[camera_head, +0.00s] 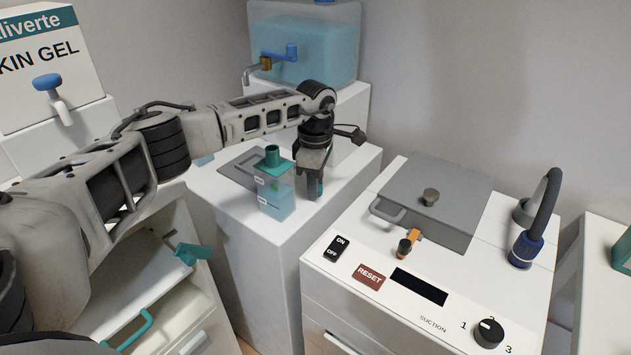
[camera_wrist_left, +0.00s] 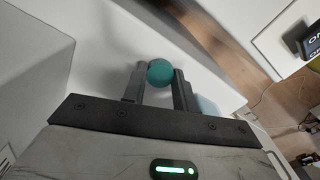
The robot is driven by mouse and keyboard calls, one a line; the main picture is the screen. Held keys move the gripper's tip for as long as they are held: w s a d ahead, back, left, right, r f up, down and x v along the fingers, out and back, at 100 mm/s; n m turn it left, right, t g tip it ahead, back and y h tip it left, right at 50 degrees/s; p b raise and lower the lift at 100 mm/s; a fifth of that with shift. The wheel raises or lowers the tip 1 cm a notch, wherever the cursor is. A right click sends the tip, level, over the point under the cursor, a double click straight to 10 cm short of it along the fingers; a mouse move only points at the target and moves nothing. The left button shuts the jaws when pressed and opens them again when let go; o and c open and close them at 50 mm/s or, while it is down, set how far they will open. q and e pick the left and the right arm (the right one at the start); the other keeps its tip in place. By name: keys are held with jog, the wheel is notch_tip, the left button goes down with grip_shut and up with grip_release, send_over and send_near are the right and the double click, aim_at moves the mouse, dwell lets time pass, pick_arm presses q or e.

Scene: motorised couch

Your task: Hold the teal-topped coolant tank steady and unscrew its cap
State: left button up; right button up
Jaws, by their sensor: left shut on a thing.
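The coolant tank (camera_head: 275,198) is a small, clear, light-blue box with a teal top and an upright teal neck. It stands upright on the white cabinet top. The neck's upper end looks dark and uncovered. My left gripper (camera_head: 314,190) points down just right of the tank, low over the cabinet top. In the left wrist view, the gripper (camera_wrist_left: 159,80) is shut on a round teal piece (camera_wrist_left: 160,71), which looks like the cap. In the head view, fingers mostly hide this piece. No gripper holds the tank. My right gripper is not in view.
A grey plate (camera_head: 240,165) lies behind the tank. A large blue-liquid dispenser (camera_head: 305,45) with a tap stands at the back. Right is a white console with a grey lid (camera_head: 440,195) and a dark hose (camera_head: 545,210). An open drawer (camera_head: 150,290) is at lower left.

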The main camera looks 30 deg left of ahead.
pick_arm(q)
jog(key=shift+f, duration=0.15)
jog(key=o, duration=1.1)
notch_tip(320, 180, up, 12)
jog(key=shift+r, duration=0.2)
